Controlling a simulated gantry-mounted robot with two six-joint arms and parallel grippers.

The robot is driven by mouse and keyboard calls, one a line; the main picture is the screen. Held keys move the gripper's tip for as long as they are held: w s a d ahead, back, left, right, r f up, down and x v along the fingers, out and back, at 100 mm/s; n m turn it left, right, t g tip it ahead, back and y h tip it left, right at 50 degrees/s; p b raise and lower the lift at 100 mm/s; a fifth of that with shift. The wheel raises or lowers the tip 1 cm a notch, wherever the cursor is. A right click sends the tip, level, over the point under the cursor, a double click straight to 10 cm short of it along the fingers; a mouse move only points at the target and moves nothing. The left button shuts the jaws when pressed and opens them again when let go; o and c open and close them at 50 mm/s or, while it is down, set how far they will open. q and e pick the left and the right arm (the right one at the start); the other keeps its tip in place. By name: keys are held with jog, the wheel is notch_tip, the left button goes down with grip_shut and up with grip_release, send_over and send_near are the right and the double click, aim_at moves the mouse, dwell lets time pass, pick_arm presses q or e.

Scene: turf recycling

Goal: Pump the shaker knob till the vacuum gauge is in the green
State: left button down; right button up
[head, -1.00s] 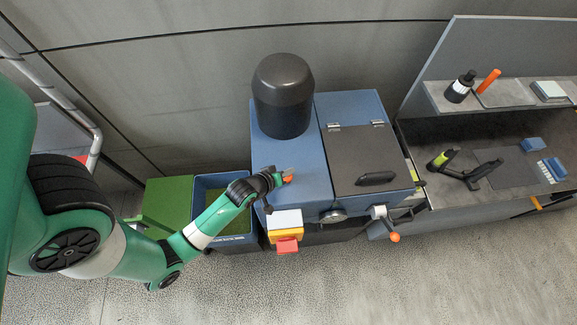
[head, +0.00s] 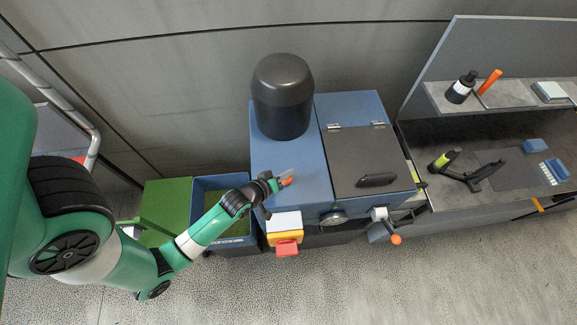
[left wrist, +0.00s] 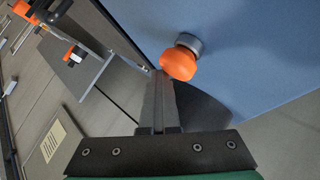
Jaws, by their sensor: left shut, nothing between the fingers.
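The orange knob (left wrist: 178,64) sits on a short grey collar against the blue machine panel in the left wrist view. In the head view a bit of orange (head: 287,181) shows beside my fingertips, over the blue machine (head: 287,165). My left gripper (head: 277,184) is shut and empty. Its dark fingers (left wrist: 160,85) end right by the knob's lower left side; I cannot tell whether they touch it. A round grey fitting (head: 333,217) is on the machine's front edge; no gauge needle or green zone is readable.
A black dome (head: 283,95) and a dark hinged lid (head: 368,160) top the machine. A crank with an orange end (head: 395,239) juts from the front. A yellow-and-red block (head: 286,242) is below my gripper. A blue bin (head: 202,185) stands left, a workbench (head: 440,195) right.

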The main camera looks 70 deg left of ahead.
pick_arm(q)
jog(key=s+f, duration=0.1)
jog(key=f, duration=0.1)
jog(key=s+d+f+g, duration=0.1)
jog(key=s+f, duration=0.1)
jog(key=s+d+f+g+h, duration=0.1)
jog(key=f, duration=0.1)
jog(key=shift+s+d, duration=0.15)
jog(key=shift+r, duration=0.1)
jog(key=shift+g, duration=0.3)
jog(key=r+p, duration=0.5)
jog(key=shift+s+d, duration=0.25)
jog(key=shift+d, duration=0.15)
jog(key=shift+s+d+r+p, duration=0.2)
jog(key=shift+s+d+p, duration=0.05)
jog(key=shift+s+p, duration=0.4)
jog(key=shift+r, duration=0.1)
jog(key=shift+w+a+r, duration=0.1)
jog(key=shift+w+a, duration=0.1)
jog(key=shift+w, duration=0.05)
jog(key=shift+w+r, duration=0.1)
jog(key=shift+w, duration=0.05)
dwell(0.4)
